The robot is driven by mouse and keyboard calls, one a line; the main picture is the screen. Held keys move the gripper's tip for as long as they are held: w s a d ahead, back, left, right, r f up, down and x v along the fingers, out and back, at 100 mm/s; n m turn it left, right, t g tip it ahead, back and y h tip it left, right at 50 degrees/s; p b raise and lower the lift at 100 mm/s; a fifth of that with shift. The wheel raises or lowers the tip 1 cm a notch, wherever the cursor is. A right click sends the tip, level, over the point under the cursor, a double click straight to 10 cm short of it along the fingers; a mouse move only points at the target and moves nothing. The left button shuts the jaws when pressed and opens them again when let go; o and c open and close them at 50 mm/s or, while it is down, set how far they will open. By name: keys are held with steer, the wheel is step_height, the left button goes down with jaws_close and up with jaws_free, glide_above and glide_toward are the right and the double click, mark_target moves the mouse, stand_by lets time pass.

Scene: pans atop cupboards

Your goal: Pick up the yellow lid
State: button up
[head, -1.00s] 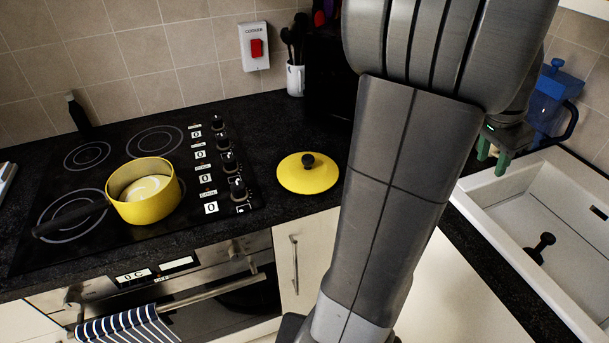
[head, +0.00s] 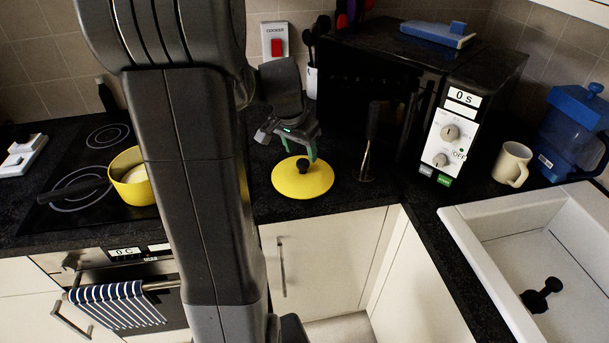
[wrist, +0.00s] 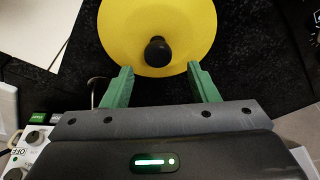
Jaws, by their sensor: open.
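The yellow lid (head: 303,178) with a black knob lies flat on the black counter, to the right of the hob. In the wrist view the lid (wrist: 190,45) is at the top middle, its black knob (wrist: 158,50) facing me. My gripper (head: 298,150) is above the far side of the lid, near the knob in the picture. In the wrist view its green fingers (wrist: 162,80) are spread apart and empty, with the knob beyond the gap between their tips. I cannot tell the exact height above the lid.
A yellow pan (head: 131,176) stands on the hob (head: 68,205), partly behind my arm. A black hand blender (head: 368,150) stands right of the lid, near the microwave (head: 450,130). A mug (head: 512,164), a blue jug (head: 575,125) and the sink (head: 490,235) are further right.

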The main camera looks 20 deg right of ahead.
mark_target(303, 161)
steer(key=x, duration=0.5)
steer(key=shift+s+a+f+p, duration=0.1)
steer(key=shift+s+a+p, duration=0.1)
steer(key=shift+p, duration=0.1)
steer(key=shift+d, duration=0.1)
steer(key=c, duration=1)
